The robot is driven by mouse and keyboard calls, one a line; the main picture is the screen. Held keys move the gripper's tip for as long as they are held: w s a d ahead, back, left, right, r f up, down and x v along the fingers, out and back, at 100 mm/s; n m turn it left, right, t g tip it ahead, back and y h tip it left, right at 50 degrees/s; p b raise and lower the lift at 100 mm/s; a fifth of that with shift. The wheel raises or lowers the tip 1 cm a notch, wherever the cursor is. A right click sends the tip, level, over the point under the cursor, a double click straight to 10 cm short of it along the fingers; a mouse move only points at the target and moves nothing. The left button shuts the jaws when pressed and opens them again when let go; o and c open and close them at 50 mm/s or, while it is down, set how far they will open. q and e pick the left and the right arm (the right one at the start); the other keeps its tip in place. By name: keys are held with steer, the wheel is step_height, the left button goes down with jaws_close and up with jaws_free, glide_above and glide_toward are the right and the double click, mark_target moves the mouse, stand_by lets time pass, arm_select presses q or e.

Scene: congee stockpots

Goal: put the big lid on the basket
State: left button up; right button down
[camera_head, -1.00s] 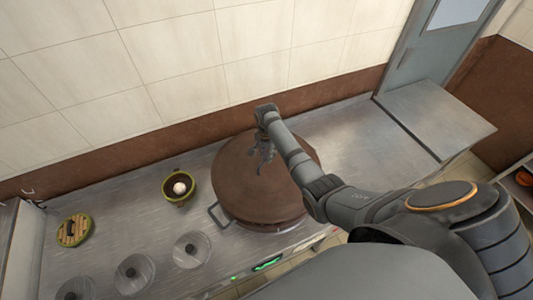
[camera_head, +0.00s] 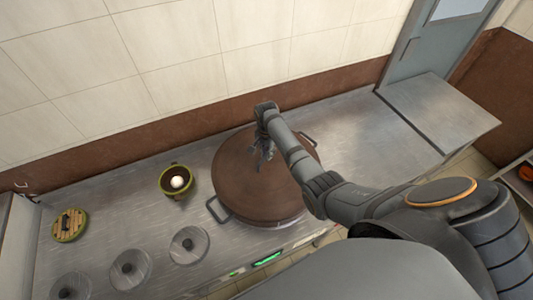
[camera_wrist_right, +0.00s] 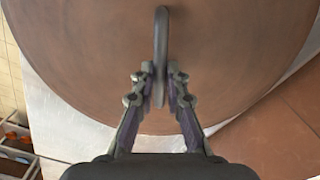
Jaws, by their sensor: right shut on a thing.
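The big lid (camera_head: 240,180) is a wide, round brown disc lying over the large round vessel with metal side handles, taken here as the basket (camera_head: 219,209). The lid looks level and centred, covering the vessel's mouth; whether it rests fully on the rim is hard to tell. My right gripper (camera_head: 266,156) is above the lid's middle. In the right wrist view my right gripper (camera_wrist_right: 160,82) is shut on the lid's upright grey loop handle (camera_wrist_right: 161,40), with the lid's brown top (camera_wrist_right: 240,60) beneath. My left gripper is out of view.
A small green-rimmed pot (camera_head: 163,187) holding a white ball stands to the left. A round slatted wooden lid (camera_head: 69,225) lies at far left. Bare counter (camera_head: 360,140) lies right of the vessel; a tiled wall stands behind.

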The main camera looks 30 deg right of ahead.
steer(key=shift+r+p, duration=0.1)
steer(key=shift+p, duration=0.3)
stand_by(0.5)
steer(key=shift+f, duration=0.6)
stand_by(0.6)
steer(key=c, duration=1.6)
jaws_free()
steer(key=shift+c, duration=0.2)
step_height(320, 180, up, 3)
steer(key=p, duration=0.3)
steer(key=shift+s+r, duration=0.1)
steer(key=shift+r, duration=0.2)
step_height(320, 180, up, 7)
steer(key=shift+r, duration=0.2)
steer(key=shift+f, duration=0.1)
